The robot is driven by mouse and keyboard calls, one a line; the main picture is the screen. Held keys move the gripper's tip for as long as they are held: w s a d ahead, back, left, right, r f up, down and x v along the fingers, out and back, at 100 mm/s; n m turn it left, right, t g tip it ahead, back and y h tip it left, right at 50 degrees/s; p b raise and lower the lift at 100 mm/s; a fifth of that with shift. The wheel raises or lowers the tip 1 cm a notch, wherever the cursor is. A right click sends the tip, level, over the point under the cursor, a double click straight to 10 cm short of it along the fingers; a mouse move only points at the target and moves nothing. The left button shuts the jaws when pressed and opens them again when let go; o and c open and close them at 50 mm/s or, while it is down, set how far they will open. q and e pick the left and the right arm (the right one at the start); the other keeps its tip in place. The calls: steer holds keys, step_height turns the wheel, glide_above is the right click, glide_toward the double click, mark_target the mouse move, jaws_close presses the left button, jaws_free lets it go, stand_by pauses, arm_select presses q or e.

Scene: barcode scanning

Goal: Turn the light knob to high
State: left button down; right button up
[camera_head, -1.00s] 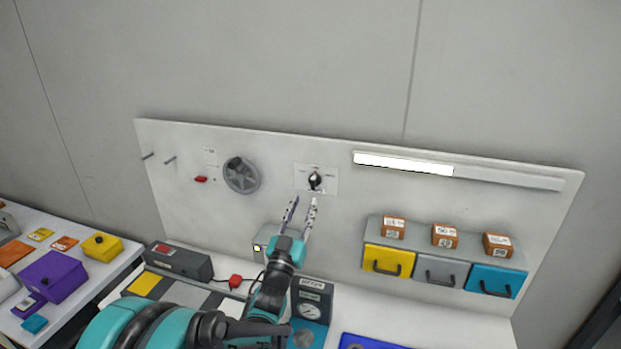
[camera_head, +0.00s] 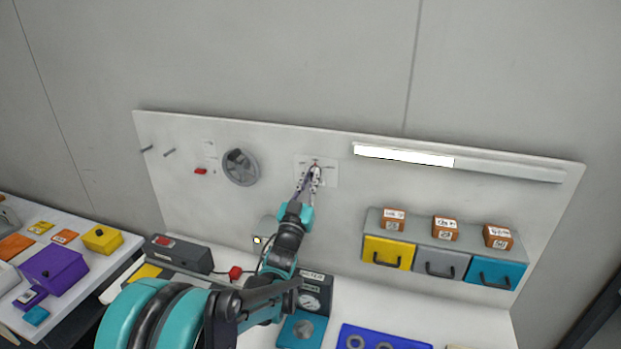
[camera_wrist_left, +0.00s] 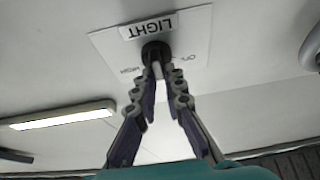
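The light knob (camera_wrist_left: 156,50) is a small black dial on a white plate marked LIGHT (camera_wrist_left: 110,48), which appears upside down in the left wrist view. In the head view the plate (camera_head: 330,172) is on the upright panel, and the fingers mostly cover the knob. My left gripper (camera_head: 311,175) has its fingertips at the knob. In the left wrist view its two fingers (camera_wrist_left: 160,72) converge on either side of the knob's narrow grip, apparently closed on it. The light bar (camera_head: 404,155) is bright along its left part and grey at its right. My right gripper is not visible.
A grey round dial (camera_head: 241,167) and a red switch (camera_head: 201,171) are on the panel to the left. Yellow, grey and blue drawers (camera_head: 440,263) with small brown boxes above are at the right. A gauge box (camera_head: 312,296) stands below my left arm.

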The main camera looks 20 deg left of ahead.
arm_select(q)
steer(key=shift+m, duration=0.5)
steer(key=shift+d+f+m+g+h+p, duration=0.2)
steer(key=shift+m+g+h, duration=0.7)
steer(key=shift+m, duration=1.6)
steer(key=shift+a+r+m+g+h+p, duration=0.1)
steer(key=shift+m+g+h+p, duration=0.2)
steer(key=shift+m+h, duration=1.65)
steer(key=shift+d+f+m+g+h+p, duration=0.1)
steer(key=shift+m+g+h+p, duration=0.35)
steer(key=shift+m, duration=2.9)
steer(key=c, duration=1.6)
jaws_free()
